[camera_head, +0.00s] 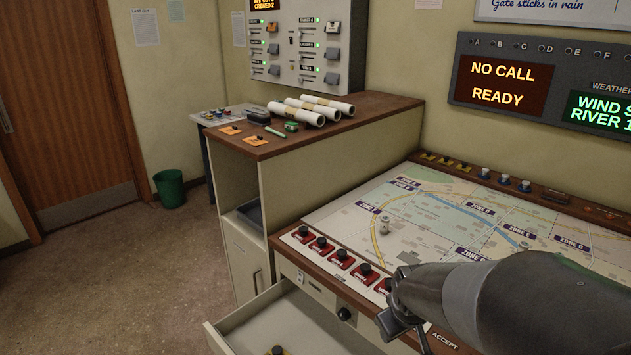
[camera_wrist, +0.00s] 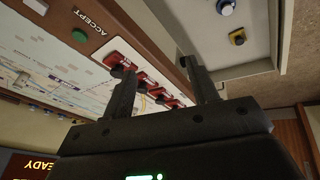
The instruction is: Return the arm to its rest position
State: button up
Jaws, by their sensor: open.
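My gripper (camera_head: 398,322) is at the lower right of the head view, over the front edge of the map console (camera_head: 345,200). My dark grey arm reaches in from the right. In the wrist view the two black fingers of my gripper (camera_wrist: 162,72) stand apart. Nothing shows between them except red plates and console behind. The arm hides part of the console's front right.
Red plates with black knobs (camera_head: 341,257) line the console edge. Paper rolls (camera_head: 312,108) lie on the cabinet.

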jog(key=s+a+r+m+t+y, duration=0.1)
jog(key=s+r+m, duration=0.3)
jog(key=s+r, duration=0.9)
jog(key=shift+a+m, duration=0.4)
jog(key=shift+a, duration=0.2)
jog(key=shift+c, duration=0.3)
